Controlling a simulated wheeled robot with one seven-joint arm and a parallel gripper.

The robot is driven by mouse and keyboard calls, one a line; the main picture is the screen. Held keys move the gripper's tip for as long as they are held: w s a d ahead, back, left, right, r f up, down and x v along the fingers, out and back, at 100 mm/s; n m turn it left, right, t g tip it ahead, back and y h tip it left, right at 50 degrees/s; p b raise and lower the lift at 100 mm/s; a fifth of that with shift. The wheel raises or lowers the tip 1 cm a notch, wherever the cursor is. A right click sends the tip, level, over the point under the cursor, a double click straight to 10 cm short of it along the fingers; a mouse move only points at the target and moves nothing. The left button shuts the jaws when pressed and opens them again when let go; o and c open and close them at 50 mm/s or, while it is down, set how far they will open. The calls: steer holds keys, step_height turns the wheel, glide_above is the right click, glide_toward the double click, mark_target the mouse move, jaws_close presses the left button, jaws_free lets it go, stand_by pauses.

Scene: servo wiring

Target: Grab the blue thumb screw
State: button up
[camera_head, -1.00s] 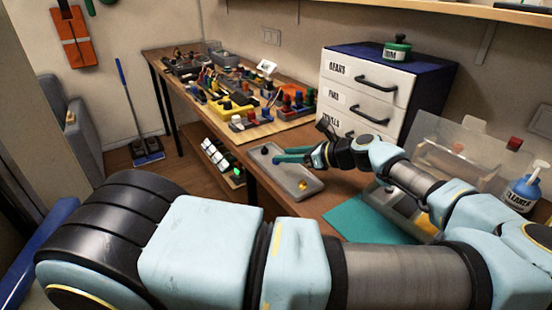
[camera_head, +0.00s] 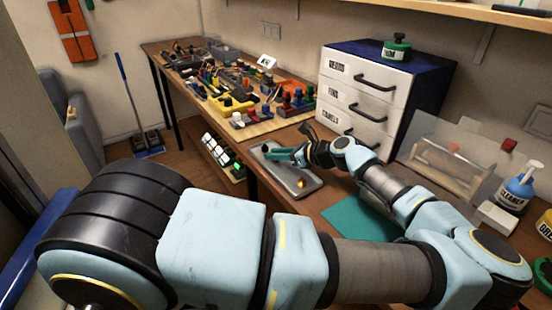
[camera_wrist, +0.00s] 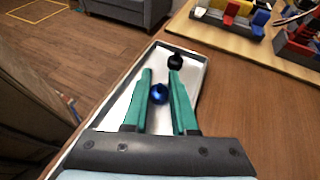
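The blue thumb screw (camera_wrist: 158,94) lies in the shallow grey tray (camera_wrist: 190,57), between the two teal fingers of my gripper (camera_wrist: 161,74) in the wrist view. The fingers stand apart on either side of it, with the right finger very close; I cannot tell whether they touch it. A black screw (camera_wrist: 175,61) lies just beyond the fingertips. In the head view my gripper (camera_head: 270,152) reaches low over the far left part of the tray (camera_head: 312,187), and the blue screw cannot be made out there.
A gold piece (camera_head: 301,183) sits at the tray's near end. A wooden board (camera_head: 262,132) with colourful parts lies beyond the tray. A white drawer cabinet (camera_head: 360,95) stands behind my arm, and a teal mat (camera_head: 355,222) lies on the bench at right.

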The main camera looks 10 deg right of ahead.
jaws_close()
stand_by(0.3)
